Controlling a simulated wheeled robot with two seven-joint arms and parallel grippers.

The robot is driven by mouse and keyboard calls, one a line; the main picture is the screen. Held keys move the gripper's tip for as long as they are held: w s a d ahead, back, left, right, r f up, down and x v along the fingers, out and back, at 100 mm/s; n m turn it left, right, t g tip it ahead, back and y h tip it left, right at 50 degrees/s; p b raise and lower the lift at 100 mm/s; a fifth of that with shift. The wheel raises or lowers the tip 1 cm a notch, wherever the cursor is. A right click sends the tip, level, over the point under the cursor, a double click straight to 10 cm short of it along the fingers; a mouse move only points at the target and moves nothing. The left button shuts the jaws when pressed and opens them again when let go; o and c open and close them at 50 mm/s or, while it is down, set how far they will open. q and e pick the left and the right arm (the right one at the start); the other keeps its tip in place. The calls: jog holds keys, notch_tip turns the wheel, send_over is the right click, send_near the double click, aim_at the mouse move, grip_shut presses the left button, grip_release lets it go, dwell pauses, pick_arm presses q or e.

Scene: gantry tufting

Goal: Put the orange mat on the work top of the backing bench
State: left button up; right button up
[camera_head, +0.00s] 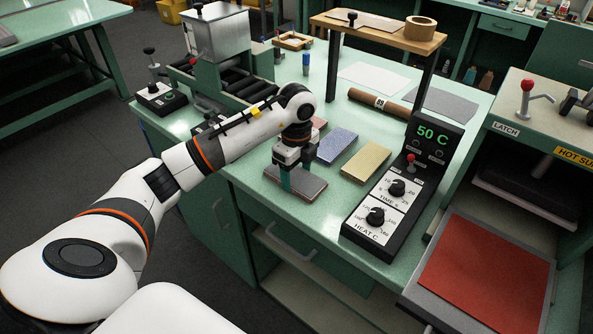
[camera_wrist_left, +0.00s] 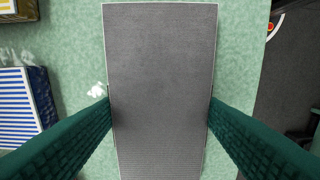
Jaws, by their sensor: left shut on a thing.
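A flat mat (camera_head: 302,188) with a plain grey upper face lies at or just above the green bench top (camera_head: 235,165), near its front edge. No orange shows on its visible face. My left gripper (camera_head: 288,178) reaches down over it and is shut on it. In the left wrist view, the grey mat (camera_wrist_left: 162,70) fills the middle, with a green finger of the left gripper (camera_wrist_left: 160,108) against each long side. Whether the mat touches the bench, I cannot tell. My right gripper is out of view.
A blue mat (camera_head: 337,146) and a yellow mat (camera_head: 366,163) lie to the right. A black control box (camera_head: 400,195) reading 50 C stands beyond them. A brown roll (camera_head: 379,101) and a raised wooden shelf (camera_head: 380,32) are behind. A red sheet (camera_head: 478,275) lies on a tray at right.

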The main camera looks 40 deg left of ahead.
pick_arm(q)
jog(key=shift+f, duration=0.15)
jog(key=o, duration=1)
